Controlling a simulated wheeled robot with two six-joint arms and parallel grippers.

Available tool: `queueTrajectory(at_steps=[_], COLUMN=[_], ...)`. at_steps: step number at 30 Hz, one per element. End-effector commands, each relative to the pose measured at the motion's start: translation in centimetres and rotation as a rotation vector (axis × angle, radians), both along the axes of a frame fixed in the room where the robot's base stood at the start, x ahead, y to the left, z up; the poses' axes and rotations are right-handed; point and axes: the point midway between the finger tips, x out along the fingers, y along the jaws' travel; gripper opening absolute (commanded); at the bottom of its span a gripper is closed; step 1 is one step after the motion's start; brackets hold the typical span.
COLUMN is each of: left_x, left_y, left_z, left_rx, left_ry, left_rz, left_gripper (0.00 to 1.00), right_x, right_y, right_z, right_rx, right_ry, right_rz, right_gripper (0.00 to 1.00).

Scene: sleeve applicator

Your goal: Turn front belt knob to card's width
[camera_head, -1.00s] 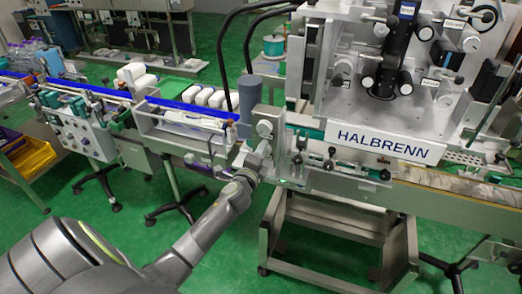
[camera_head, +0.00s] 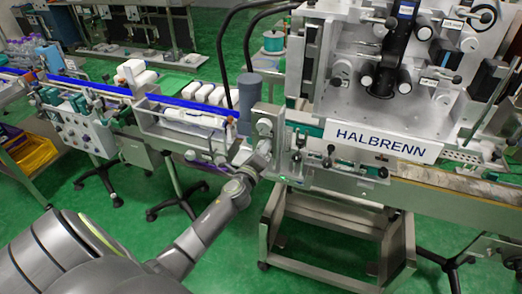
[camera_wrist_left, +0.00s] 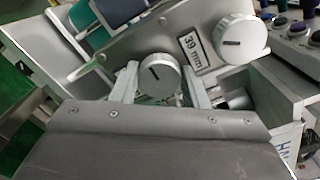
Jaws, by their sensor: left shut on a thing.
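In the left wrist view, a round grey knob (camera_wrist_left: 158,77) with a dark line on its face sits between the two fingers of my left gripper (camera_wrist_left: 160,88). The fingers are shut on its sides. Beside it is a card reading 39 mm (camera_wrist_left: 201,47). A second, lighter knob (camera_wrist_left: 240,40) with a dark mark is up and to the right, free of the gripper. In the head view, my left gripper (camera_head: 259,155) is at the front of the metal plate below a round knob (camera_head: 264,127); the held knob is hard to make out there. My right gripper is not in view.
The HALBRENN machine (camera_head: 385,145) stands to the right of the gripper. A conveyor with a blue rail (camera_head: 190,106) and white bottles (camera_head: 208,94) runs left. A dark grey cylinder (camera_head: 250,92) rises just above the gripper.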

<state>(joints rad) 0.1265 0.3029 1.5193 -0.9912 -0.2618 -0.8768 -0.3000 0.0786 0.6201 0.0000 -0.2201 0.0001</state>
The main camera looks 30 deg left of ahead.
Motion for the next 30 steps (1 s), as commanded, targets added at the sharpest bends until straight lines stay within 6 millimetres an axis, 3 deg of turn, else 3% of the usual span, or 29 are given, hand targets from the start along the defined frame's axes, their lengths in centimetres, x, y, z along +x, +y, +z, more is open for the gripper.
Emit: queueTrajectory(at_steps=[5, 6, 11, 23, 30], left_x=[-0.1, -0.1, -0.1, -0.7, -4.7], left_y=[0.0, 0.0, 0.0, -0.2, -1.1], left_z=[-0.2, -0.2, -0.2, -0.1, -0.2], left_rx=[-0.003, -0.003, -0.003, -0.002, -0.005], left_ry=[0.004, 0.004, 0.002, 0.001, 0.002], left_rz=[0.001, 0.001, 0.001, 0.000, 0.001], left_gripper=[0.18, 0.42, 0.63, 0.63, 0.63], right_x=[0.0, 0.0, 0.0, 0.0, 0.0], right_y=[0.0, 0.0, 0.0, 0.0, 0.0], right_z=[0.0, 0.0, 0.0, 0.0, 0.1], right_rx=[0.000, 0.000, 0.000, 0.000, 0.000], right_ry=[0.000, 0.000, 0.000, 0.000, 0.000], right_rz=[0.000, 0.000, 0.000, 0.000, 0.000], right_gripper=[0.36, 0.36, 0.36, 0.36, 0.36])
